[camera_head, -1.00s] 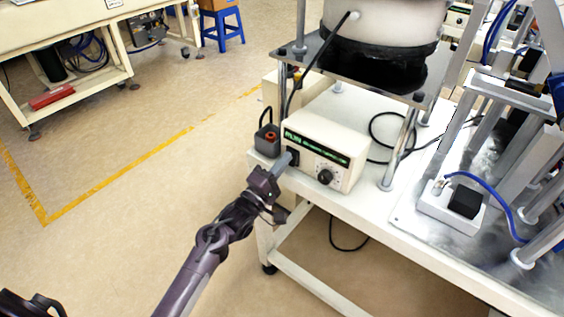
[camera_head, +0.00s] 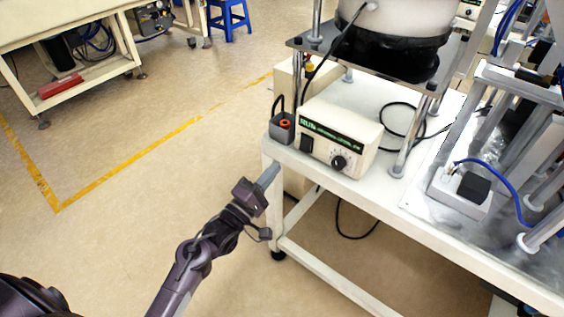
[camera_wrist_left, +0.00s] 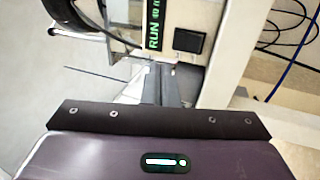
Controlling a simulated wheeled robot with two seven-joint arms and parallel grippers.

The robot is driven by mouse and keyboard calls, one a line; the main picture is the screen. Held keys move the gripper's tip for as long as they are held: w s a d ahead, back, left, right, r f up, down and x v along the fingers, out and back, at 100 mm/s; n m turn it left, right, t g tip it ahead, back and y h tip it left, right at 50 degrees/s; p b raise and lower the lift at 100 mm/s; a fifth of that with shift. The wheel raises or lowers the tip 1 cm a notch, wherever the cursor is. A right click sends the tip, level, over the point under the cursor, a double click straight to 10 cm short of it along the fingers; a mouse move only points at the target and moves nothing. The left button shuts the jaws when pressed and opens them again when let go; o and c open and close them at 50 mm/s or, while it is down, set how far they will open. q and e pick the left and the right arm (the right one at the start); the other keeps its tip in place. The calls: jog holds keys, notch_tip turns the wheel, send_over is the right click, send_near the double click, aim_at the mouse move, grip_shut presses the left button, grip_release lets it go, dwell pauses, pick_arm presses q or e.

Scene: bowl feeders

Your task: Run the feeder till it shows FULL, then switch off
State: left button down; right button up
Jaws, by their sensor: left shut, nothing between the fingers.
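The feeder's control box (camera_head: 352,158) is cream, with a dark switch (camera_head: 307,143), a black knob (camera_head: 339,162) and a green-lit display (camera_head: 329,133) that begins with RUN. The wrist view also shows RUN on the display (camera_wrist_left: 154,27) and the black switch (camera_wrist_left: 188,41). The bowl feeder (camera_head: 398,40) stands on a raised plate behind the box. My left gripper (camera_head: 269,176) is shut and empty, in front of the table's left corner, below and apart from the box. In the wrist view its closed fingers (camera_wrist_left: 168,86) point toward the box. My right gripper is not in view.
A grey holder (camera_head: 281,131) with an orange-red part stands just left of the box on the white table (camera_head: 421,208). Metal posts and a fixture block (camera_head: 461,191) with a blue hose stand to the right.

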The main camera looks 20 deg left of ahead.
pick_arm(q)
jog(key=shift+s+a, duration=0.3)
jog(key=shift+s, duration=0.45)
jog(key=shift+s+a, duration=0.25)
jog(key=shift+s, duration=0.45)
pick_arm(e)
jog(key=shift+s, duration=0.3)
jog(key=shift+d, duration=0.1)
